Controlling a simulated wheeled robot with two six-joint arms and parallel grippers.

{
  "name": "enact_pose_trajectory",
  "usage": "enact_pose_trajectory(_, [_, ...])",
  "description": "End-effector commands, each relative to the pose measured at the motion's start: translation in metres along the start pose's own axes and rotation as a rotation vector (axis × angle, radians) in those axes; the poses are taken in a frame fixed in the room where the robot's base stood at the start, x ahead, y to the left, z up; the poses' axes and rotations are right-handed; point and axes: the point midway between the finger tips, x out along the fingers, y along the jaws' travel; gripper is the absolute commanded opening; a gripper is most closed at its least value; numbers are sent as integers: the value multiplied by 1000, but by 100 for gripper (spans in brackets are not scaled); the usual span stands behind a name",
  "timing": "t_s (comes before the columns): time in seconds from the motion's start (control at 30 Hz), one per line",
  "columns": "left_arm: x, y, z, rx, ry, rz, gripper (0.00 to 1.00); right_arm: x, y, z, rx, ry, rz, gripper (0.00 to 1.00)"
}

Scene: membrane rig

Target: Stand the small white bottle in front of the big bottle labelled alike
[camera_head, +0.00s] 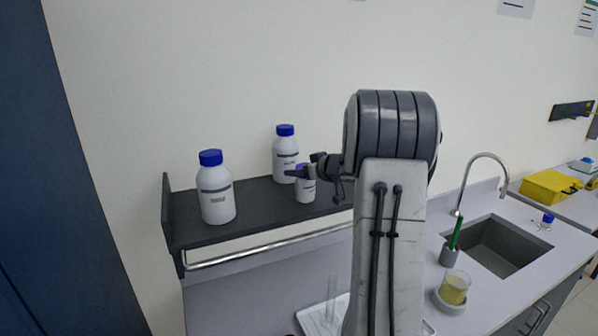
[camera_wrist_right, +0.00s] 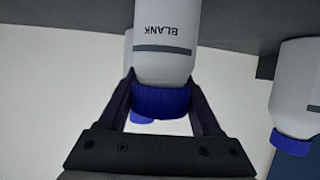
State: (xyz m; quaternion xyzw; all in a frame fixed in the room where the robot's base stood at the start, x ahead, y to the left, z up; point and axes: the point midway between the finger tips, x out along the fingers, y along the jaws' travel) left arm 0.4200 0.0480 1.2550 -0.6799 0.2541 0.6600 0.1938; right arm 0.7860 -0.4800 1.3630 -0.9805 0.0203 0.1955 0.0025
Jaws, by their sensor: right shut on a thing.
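The small white bottle (camera_head: 305,190) has a blue cap and stands upright at the shelf's right part. Its label reads BLANK in the right wrist view (camera_wrist_right: 160,35), where it appears upside down. Another big bottle (camera_head: 216,195) stands at the left. Their labels are too small to read. My left gripper is out of view.
The dark shelf (camera_head: 262,212) has a raised left end and a metal rail (camera_head: 265,246) along its front. Free shelf room lies between the two big bottles. A sink (camera_head: 495,246), a cup holding a green thing (camera_head: 449,256) and a yellowish beaker (camera_head: 454,288) are at the right.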

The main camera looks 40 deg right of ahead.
Motion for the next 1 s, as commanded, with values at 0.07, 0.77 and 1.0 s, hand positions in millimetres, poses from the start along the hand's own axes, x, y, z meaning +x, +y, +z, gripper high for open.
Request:
enact_pose_trajectory(0.07, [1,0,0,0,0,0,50,0,0,0,0,1,0,3])
enact_pose_trajectory(0.77, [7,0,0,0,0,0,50,-25,1,0,-1,2,3,95])
enact_pose_trajectory(1.0, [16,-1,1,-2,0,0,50,-78,1,1,-1,2,5,95])
